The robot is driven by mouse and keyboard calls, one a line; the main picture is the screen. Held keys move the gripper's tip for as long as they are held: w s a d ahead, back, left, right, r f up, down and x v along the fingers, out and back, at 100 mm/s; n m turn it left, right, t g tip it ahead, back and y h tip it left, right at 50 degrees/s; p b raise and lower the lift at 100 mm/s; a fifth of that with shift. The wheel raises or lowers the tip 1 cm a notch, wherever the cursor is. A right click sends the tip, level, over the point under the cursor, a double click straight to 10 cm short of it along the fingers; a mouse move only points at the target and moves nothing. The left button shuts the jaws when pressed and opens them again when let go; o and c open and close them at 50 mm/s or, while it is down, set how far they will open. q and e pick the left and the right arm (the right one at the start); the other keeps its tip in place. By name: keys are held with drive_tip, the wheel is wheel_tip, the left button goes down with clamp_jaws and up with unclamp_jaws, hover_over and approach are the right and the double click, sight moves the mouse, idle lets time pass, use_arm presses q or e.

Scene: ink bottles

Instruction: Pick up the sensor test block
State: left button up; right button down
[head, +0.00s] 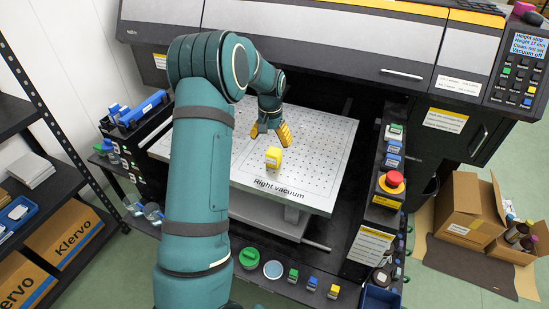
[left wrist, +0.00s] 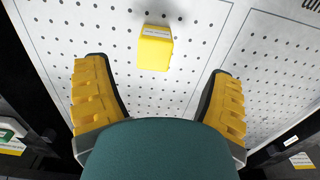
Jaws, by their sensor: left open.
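The sensor test block is most likely the small yellow block (head: 273,157) with a pale label, standing on the white perforated vacuum table (head: 325,165) near the words "Right vacuum". It also shows in the left wrist view (left wrist: 155,52), ahead of the fingers and roughly centred between them. My left gripper (head: 270,132) has yellow fingers spread apart and empty. It is above the table, just behind the block in the head view, and does not touch it. In the left wrist view the open fingers (left wrist: 160,95) stand on both sides. My right gripper is not in view.
The printer body (head: 330,55) spans the back. A red stop button (head: 391,182) stands on the right ledge. Cardboard boxes (head: 465,210) lie at the right. The table around the block is clear.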

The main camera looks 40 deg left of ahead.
sight(274, 151)
use_arm(q)
drive_tip(key=f, duration=0.5)
drive_tip(key=w+f+b, duration=0.1)
drive_tip(key=f, duration=0.2)
drive_tip(key=shift+w+d+f, duration=0.1)
drive_tip(key=shift+d+f, duration=0.05)
drive_tip(key=shift+f, duration=0.2)
drive_tip(key=c, duration=1.4)
drive_tip(key=shift+o, duration=0.2)
drive_tip(key=shift+r, duration=0.1)
